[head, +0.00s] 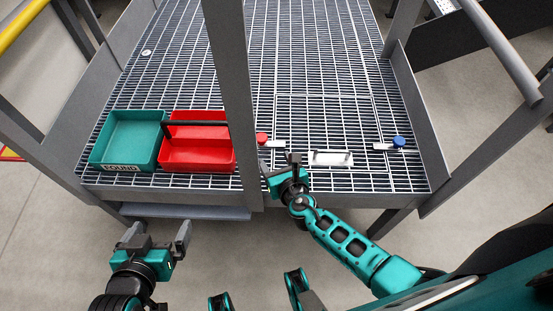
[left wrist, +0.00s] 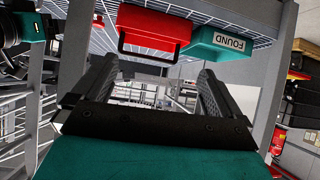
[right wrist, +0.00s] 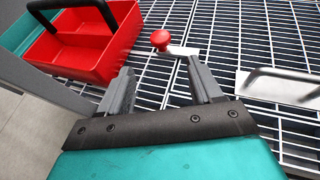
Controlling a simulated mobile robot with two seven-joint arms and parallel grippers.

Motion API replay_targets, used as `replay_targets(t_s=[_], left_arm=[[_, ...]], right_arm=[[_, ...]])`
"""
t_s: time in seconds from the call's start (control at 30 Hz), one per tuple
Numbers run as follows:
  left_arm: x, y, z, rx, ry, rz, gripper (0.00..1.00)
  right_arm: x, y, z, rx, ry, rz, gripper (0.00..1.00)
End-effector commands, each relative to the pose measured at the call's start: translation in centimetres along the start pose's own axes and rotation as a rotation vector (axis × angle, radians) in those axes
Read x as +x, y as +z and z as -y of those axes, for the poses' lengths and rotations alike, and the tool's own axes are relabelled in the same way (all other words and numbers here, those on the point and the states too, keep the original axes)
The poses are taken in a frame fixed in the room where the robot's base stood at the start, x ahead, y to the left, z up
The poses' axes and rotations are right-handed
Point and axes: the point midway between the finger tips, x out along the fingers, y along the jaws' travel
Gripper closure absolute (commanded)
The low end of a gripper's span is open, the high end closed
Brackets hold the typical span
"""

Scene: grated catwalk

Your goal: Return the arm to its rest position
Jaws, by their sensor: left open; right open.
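My left gripper (head: 157,240) is open and empty, in front of the catwalk's near edge and below the bins. In the left wrist view its two fingers (left wrist: 152,85) stand apart with nothing between them. My right gripper (head: 279,168) is open over the near edge of the grating, just right of the grey post. In the right wrist view its fingers (right wrist: 163,88) are apart, with a red-knobbed latch (right wrist: 162,40) beyond them. The right arm reaches in from the lower right.
A teal bin (head: 127,140) labelled FOUND and a red tote (head: 206,146) with a black handle sit on the grating (head: 300,60). A grey post (head: 230,90) stands beside the tote. A white plate with a handle (head: 332,158) and a blue-knobbed latch (head: 397,142) lie to the right.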

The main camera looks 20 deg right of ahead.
Motion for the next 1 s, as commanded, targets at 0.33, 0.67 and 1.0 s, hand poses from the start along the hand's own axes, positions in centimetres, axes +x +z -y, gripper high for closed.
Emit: replay_targets(t_s=[0.33, 0.67, 1.0], left_arm=[[0.0, 0.0, 0.1, 0.002, -0.002, -0.001, 0.00], [-0.3, -1.1, 0.2, 0.005, -0.005, -0.013, 0.00], [-1.6, -2.5, 1.1, 0.008, -0.030, -0.015, 0.00]], right_arm=[[0.0, 0.0, 0.0, -0.001, 0.000, 0.000, 0.35], [-1.2, 0.2, 0.7, 0.189, -0.019, -0.018, 0.35], [-8.7, 1.3, 3.6, 1.392, -0.140, -0.095, 0.35]])
